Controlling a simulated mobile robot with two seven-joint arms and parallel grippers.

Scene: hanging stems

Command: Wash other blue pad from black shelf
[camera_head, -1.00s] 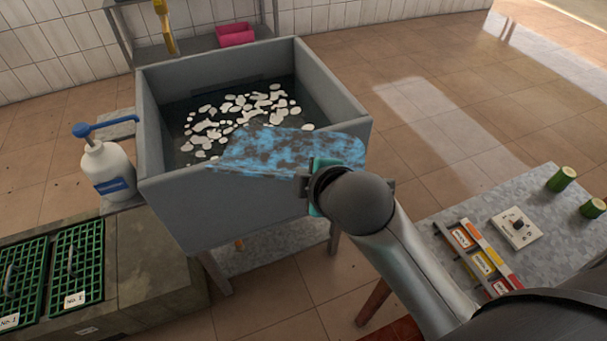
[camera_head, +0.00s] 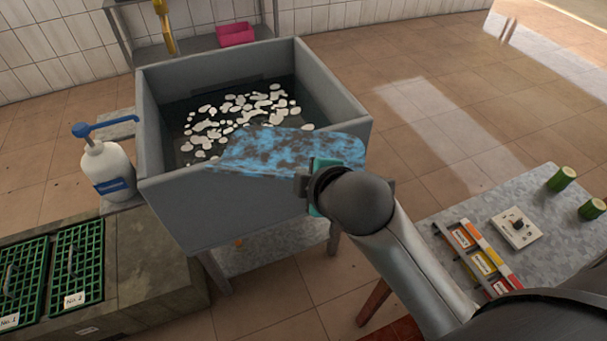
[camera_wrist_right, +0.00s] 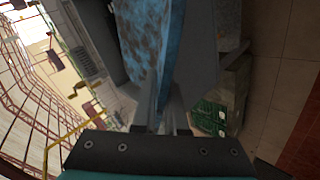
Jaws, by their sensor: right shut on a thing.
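A blue pad (camera_head: 290,150) with brown dirt patches is held out flat over the front wall of the grey sink (camera_head: 240,215). My right gripper (camera_head: 306,187) is shut on the pad near its front edge, outside the sink's front right part. In the right wrist view the pad (camera_wrist_right: 150,45) rises from between the fingers of the gripper (camera_wrist_right: 163,118). The sink holds dark water with several white foam patches (camera_head: 235,115). The pad's far part overlaps the foam in the picture; I cannot tell if it touches the water. My left gripper is not in view.
A white pump bottle (camera_head: 108,172) with a blue top stands left of the sink. Green crates (camera_head: 77,262) lie at the lower left. A table (camera_head: 480,220) on the right bears cut green stems and a switch box. A shelf (camera_head: 190,48) with a pink container stands behind.

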